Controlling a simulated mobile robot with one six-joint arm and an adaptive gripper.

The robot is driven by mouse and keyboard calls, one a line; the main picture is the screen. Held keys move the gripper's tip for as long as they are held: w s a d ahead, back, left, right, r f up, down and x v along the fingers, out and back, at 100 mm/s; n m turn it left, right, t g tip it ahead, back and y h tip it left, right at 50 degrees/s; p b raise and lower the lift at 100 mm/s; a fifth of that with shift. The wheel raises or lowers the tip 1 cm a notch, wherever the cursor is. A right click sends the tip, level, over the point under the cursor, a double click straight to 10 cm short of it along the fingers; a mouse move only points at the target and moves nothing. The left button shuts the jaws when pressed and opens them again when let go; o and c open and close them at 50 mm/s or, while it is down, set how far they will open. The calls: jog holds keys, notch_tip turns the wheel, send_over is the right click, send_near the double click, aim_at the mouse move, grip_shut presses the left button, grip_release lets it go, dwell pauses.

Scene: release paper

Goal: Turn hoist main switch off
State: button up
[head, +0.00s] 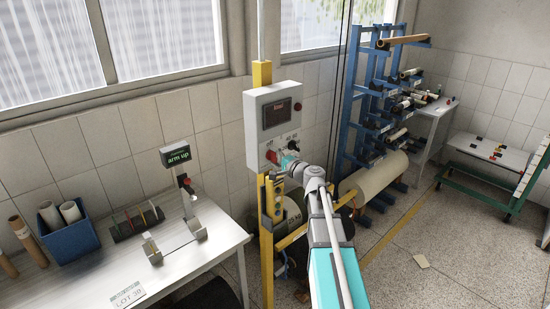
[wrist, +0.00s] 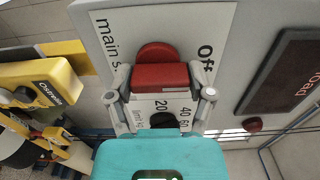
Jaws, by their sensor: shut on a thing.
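The red main switch (wrist: 158,76) is on the front of a grey hoist control box (head: 254,125). In the wrist view its handle lies between the two fingers of my gripper (wrist: 160,96), which is shut on it. The printed words "main s…" are on one side of the switch and "Off" on the other. In the head view my gripper (head: 277,164) is at the lower front of the box, and the red switch (head: 271,156) shows just beside it. The handle's exact angle is hard to tell.
A dark display (head: 278,113) with red text sits above the switch. A yellow pendant (wrist: 42,84) hangs close beside my gripper. A yellow post (head: 265,245) stands below the box. A white bench (head: 95,270) is at left and a blue roll rack (head: 350,95) at right.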

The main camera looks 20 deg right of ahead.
dwell(0.4)
jog(key=o, duration=1.1)
jog(key=v, duration=1.2)
